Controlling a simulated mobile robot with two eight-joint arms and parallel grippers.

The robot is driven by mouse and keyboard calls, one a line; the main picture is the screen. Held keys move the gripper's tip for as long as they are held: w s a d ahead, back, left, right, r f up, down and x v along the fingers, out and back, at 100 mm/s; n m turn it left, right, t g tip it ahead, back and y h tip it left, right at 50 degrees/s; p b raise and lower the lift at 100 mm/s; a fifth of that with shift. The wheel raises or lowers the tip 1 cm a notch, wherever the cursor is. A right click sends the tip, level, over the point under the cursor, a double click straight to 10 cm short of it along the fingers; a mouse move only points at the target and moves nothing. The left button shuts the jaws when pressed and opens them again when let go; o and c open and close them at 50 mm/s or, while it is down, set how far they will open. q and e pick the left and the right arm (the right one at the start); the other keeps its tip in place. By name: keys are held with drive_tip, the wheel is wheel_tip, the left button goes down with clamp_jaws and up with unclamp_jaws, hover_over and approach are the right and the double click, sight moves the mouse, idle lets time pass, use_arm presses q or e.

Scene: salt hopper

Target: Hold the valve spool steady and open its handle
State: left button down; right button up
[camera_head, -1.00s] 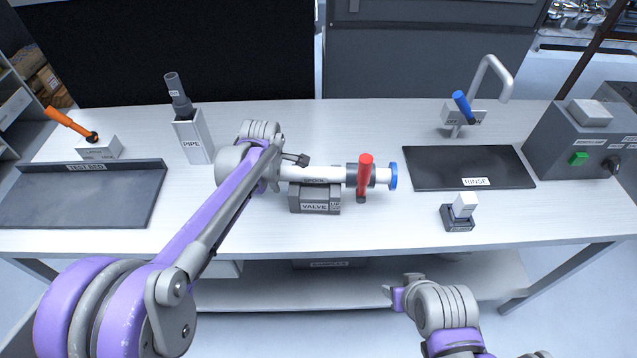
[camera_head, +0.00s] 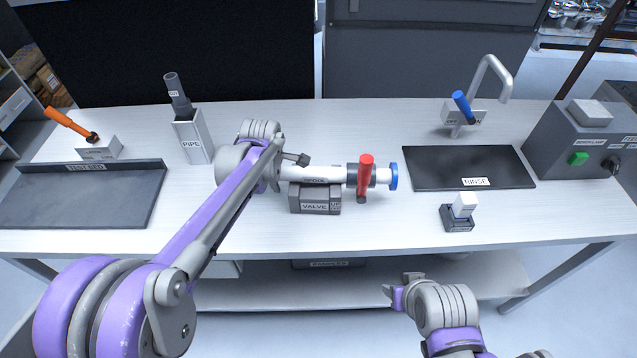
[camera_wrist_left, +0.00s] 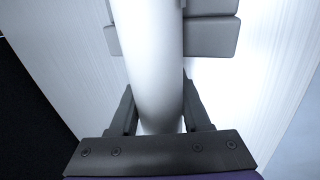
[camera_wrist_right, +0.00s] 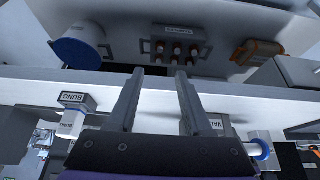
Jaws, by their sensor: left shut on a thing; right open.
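The valve spool (camera_head: 325,173) is a white pipe lying level over a dark grey block labelled VALVE (camera_head: 314,206). Its red handle (camera_head: 365,170) stands crosswise to the pipe near the right end, beside a blue end cap (camera_head: 394,176). My left gripper (camera_head: 287,170) is shut on the pipe's left part; in the left wrist view its fingers (camera_wrist_left: 158,110) lie on both sides of the white pipe (camera_wrist_left: 148,60). My right gripper (camera_head: 398,290) is open and empty, in front of the table and below its edge; its spread fingers show in the right wrist view (camera_wrist_right: 155,95).
A white bung (camera_head: 464,205) in a dark holder and the black RINSE mat (camera_head: 468,167) are to the right, with a blue-handled tap (camera_head: 463,108) behind. The table front edge (camera_head: 430,243) lies beyond my right gripper.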

drive_tip(key=shift+o, duration=0.3)
drive_tip(key=shift+o, duration=1)
drive_tip(key=shift+w+r, duration=0.1)
wheel_tip(320, 180, up, 24)
drive_tip(key=f+g, duration=0.1)
drive_tip(key=g, duration=0.4)
hover_over(365, 171)
drive_tip(key=shift+w+d+r+m, duration=0.25)
drive_tip(key=shift+w+d+m, duration=0.05)
drive_tip(key=shift+w+m, duration=0.1)
drive_tip(key=shift+w+a+r, duration=0.25)
drive_tip(key=shift+w+r, duration=0.05)
drive_tip(key=shift+r, duration=0.05)
wheel_tip(365, 171, down, 12)
drive_tip(key=shift+d+r, duration=0.1)
drive_tip(key=shift+d, duration=0.05)
clamp_jaws()
